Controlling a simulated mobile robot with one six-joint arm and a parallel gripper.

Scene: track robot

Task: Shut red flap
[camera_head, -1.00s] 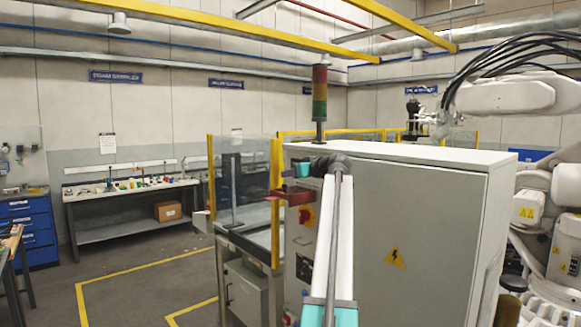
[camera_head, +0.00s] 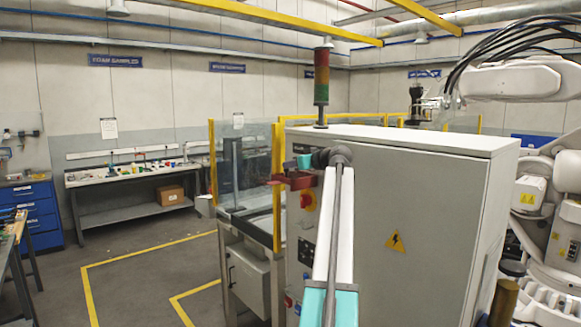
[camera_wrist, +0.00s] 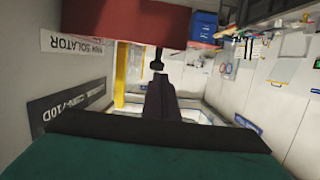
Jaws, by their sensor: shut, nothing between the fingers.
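The red flap (camera_head: 300,180) sticks out from the narrow front face of the grey cabinet (camera_head: 420,215), above a red rotary switch (camera_head: 307,200). In the wrist view the flap (camera_wrist: 140,18) is large and spans the top left. My gripper (camera_wrist: 158,68) shows there with its dark fingers together and empty, just below the flap's lower edge; I cannot tell whether they touch it. In the head view its teal body shows just above the flap, and my arm hides part of the cabinet front. The fingertips are not clear there.
A signal tower (camera_head: 321,80) stands on the cabinet. A glass fence with yellow posts (camera_head: 277,190) is close on the left. A white robot arm (camera_head: 530,80) is at the right. A bench (camera_head: 130,180) stands at the back left, with open floor before it.

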